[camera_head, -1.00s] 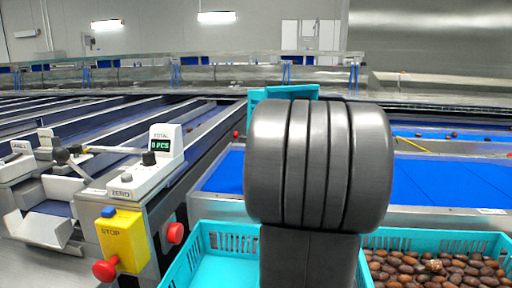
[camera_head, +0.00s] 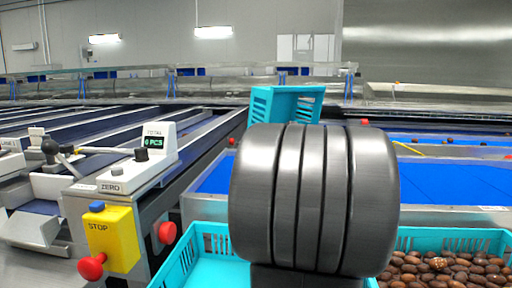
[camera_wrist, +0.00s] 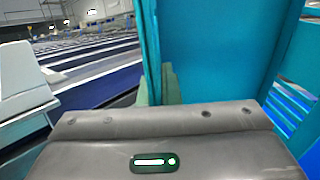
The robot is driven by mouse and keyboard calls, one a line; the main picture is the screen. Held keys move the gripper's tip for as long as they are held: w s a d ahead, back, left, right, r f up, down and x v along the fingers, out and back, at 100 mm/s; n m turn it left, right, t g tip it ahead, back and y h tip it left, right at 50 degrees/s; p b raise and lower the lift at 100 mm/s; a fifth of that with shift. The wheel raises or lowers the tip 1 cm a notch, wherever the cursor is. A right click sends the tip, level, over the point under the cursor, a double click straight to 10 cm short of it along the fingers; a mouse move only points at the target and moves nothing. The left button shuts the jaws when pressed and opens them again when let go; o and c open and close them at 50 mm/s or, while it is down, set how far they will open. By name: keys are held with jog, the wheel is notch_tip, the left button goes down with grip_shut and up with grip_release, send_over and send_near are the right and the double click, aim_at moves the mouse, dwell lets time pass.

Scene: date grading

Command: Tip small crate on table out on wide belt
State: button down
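The small teal crate (camera_head: 287,104) is up in the air beyond my arm in the head view, tilted. In the wrist view the crate (camera_wrist: 225,50) fills the upper middle and right, with a slotted side at the far right. My gripper (camera_wrist: 160,88) shows there as pale green fingers on either side of the crate's wall edge. It is shut on that wall. In the head view my arm hides the gripper and part of the crate.
A teal crate with an empty visible floor (camera_head: 185,270) stands in front left, and a teal crate full of brown dates (camera_head: 425,238) at front right. A yellow STOP box (camera_head: 112,240) and a weighing unit (camera_head: 140,172) stand at left. A few dates (camera_head: 445,140) lie farther back.

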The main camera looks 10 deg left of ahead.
jog(key=shift+s+d+f+m+t+y+b, duration=0.25)
jog(key=shift+s+d+t+y+b, duration=0.45)
jog(key=shift+b, duration=2.65)
jog(key=shift+s+d+f+m+t+y+b, duration=0.25)
jog(key=shift+s+d+t+b, duration=0.85)
jog(key=shift+b, duration=2.25)
jog(key=shift+s+d+f+t+y+b, duration=0.2)
jog(key=shift+s+d+t+y+b, duration=0.5)
jog(key=shift+s+d, duration=0.55)
